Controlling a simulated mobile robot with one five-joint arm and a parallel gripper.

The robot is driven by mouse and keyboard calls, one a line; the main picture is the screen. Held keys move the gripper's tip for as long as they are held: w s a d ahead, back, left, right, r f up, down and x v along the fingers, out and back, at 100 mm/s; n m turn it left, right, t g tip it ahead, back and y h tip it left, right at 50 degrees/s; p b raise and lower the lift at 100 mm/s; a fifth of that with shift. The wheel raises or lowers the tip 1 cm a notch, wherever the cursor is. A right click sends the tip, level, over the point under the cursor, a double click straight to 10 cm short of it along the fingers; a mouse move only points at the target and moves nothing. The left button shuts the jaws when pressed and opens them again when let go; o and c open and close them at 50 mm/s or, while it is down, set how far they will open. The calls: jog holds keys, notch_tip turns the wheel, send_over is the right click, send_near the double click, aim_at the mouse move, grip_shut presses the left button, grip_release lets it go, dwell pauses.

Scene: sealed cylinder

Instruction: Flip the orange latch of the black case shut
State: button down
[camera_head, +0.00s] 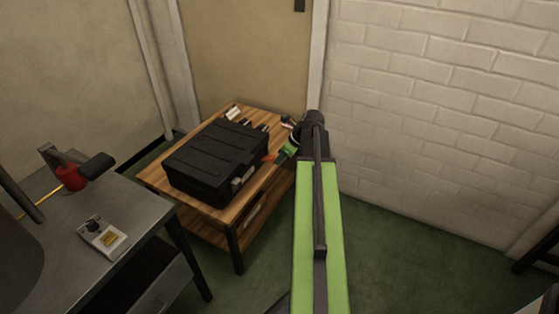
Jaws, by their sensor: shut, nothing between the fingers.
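The black case (218,155) sits on a small wooden table, with its lid appearing down. A small orange part (269,158), likely the orange latch, shows at the case's right side, close to my gripper. A grey latch or clasp (241,178) shows on the case's near right face. My green arm reaches up from the bottom of the view. My gripper (277,157) is at the right side of the case, shut and empty, next to the orange part. Whether it touches the latch, and the latch's exact position, cannot be told at this size.
The wooden table (228,215) has a lower shelf and stands near a door (245,50) and a white brick wall (440,110). Small items (233,113) lie behind the case. A grey metal desk (75,250) with a red object (70,177) stands at left. Green floor is clear at right.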

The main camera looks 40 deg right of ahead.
jog(key=shift+a+r+p, duration=0.1)
jog(key=shift+r+p, duration=0.2)
jog(key=shift+r, duration=0.2)
jog(key=shift+f, duration=0.1)
notch_tip(320, 180, down, 5)
jog(key=s+b, duration=0.1)
jog(key=b, duration=0.4)
jog(key=s+d+r+p, duration=0.3)
jog(key=s+r+p, duration=0.4)
jog(key=shift+s+r+p, duration=0.3)
jog(key=shift+r, duration=0.1)
